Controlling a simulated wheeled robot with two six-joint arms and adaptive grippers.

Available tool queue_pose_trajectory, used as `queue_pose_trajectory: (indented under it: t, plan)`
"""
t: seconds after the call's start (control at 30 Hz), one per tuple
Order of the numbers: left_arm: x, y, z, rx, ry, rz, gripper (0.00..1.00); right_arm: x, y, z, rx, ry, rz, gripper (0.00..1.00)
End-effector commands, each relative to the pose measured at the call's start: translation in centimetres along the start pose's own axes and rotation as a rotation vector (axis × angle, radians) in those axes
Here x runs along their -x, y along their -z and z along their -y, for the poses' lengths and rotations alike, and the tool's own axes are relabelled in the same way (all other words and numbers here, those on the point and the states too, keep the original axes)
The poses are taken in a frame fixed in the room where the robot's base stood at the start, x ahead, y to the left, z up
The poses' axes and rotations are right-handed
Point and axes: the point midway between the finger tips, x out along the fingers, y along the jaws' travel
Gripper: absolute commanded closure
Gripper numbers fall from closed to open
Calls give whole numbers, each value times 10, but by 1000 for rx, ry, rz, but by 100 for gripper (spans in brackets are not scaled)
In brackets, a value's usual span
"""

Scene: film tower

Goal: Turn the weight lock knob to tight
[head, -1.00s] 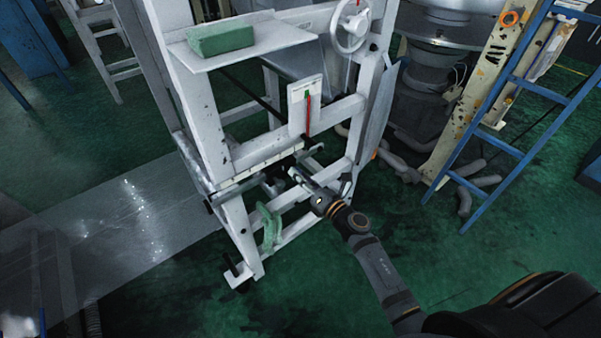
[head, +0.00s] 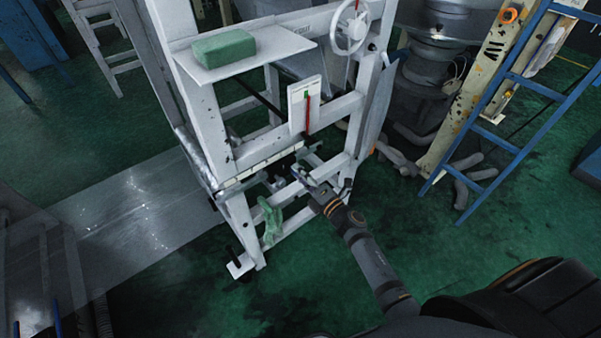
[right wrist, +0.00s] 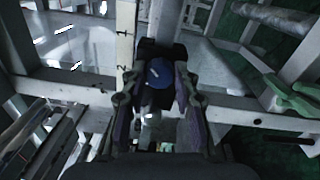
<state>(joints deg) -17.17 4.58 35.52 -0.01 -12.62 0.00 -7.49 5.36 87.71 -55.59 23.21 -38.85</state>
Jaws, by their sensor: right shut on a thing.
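The weight lock knob (right wrist: 159,73) is a round blue cap with a short pale mark, seen in the right wrist view. It sits on a dark block on the beam. My right gripper (head: 302,173) reaches the lower part of the white frame in the head view. In the right wrist view its two fingers (right wrist: 161,80) stand on both sides of the knob and are shut on it. In the head view the knob is too small and hidden to make out. My left gripper is not in view.
The white frame (head: 206,120) bears a shelf with a green block (head: 224,48) and a handwheel (head: 352,31). A blue ladder (head: 515,118) stands right; green floor is free in front.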

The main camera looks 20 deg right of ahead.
Motion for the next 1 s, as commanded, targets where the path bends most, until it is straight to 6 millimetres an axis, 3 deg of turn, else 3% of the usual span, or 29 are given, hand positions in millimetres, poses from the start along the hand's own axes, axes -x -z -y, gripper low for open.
queue_pose_trajectory:
  t: [0.5,0.53,0.7,1.0]
  plan:
    - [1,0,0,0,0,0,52,0,0,1,-21,1,1,100]
    - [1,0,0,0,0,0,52,0,0,1,-21,1,1,69]
    - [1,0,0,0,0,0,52,0,0,1,-20,1,1,48]
    - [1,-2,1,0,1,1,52,2,0,0,-19,1,1,48]
